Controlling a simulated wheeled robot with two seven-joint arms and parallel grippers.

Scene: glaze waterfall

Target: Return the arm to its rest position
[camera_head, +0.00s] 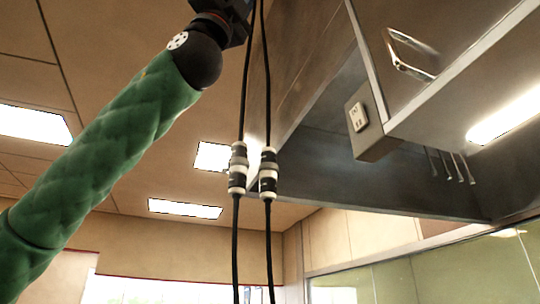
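My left arm, in a green quilted sleeve (110,150), rises from the lower left to the top middle of the head view. It ends in a dark round wrist (196,60) with a black part above it that the top edge cuts off. The fingers of my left gripper are outside the picture, so whether they hold anything is hidden. My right arm and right gripper do not show.
Two black hanging cables with black-and-white connectors (238,168) (268,172) run down just right of my wrist. A metal hood or cabinet (420,45) with a handle fills the upper right. Glass panels (430,270) stand lower right. Open space lies under the lit ceiling.

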